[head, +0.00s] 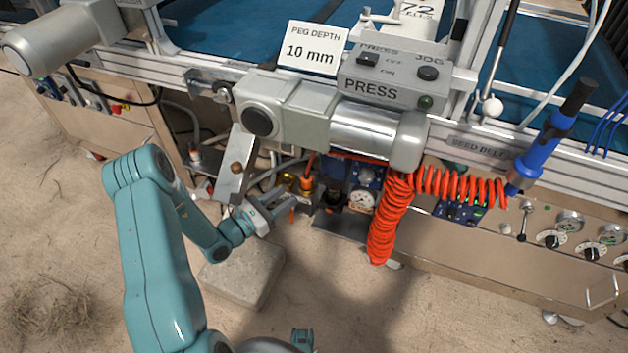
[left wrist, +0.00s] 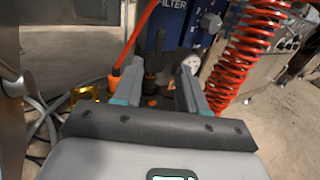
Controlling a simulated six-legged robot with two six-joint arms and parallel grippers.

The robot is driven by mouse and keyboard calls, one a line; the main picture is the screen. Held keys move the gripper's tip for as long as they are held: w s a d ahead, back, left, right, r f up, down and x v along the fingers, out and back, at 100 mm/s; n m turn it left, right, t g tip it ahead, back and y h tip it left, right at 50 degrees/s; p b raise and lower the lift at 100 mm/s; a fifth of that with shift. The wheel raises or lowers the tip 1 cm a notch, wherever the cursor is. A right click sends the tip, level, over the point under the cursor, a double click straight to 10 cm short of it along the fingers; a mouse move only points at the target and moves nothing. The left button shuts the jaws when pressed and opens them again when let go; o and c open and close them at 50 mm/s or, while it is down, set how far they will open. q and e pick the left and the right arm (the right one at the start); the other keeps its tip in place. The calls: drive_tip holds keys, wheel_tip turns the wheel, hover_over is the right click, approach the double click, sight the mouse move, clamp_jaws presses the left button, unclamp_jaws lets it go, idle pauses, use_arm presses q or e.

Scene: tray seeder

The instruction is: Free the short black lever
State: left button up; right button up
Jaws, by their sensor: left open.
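I cannot pick out the short black lever with certainty in either view. My left gripper (head: 289,200) is open and empty, low in front of the machine, beside a brass fitting (head: 289,181) and an orange-topped part (head: 306,184). In the left wrist view the open fingers (left wrist: 160,78) point toward a dark fitting with orange parts below a blue filter housing (left wrist: 168,28). How far the fingers are from it cannot be told. The brass fitting (left wrist: 84,95) lies left of the fingers there. My right gripper is not in view.
A coiled red hose (head: 390,218) hangs right of the gripper, near a pressure gauge (head: 362,199). A hanging metal plate (head: 234,165) is just left of it. The PRESS unit (head: 385,90) overhangs above. A stone slab (head: 243,275) lies on the open sandy floor.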

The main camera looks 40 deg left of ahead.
sight(316, 177)
use_arm(q)
drive_tip(key=b+x, duration=0.2)
drive_tip(key=x, duration=0.9)
drive_tip(key=shift+d, duration=0.1)
clamp_jaws()
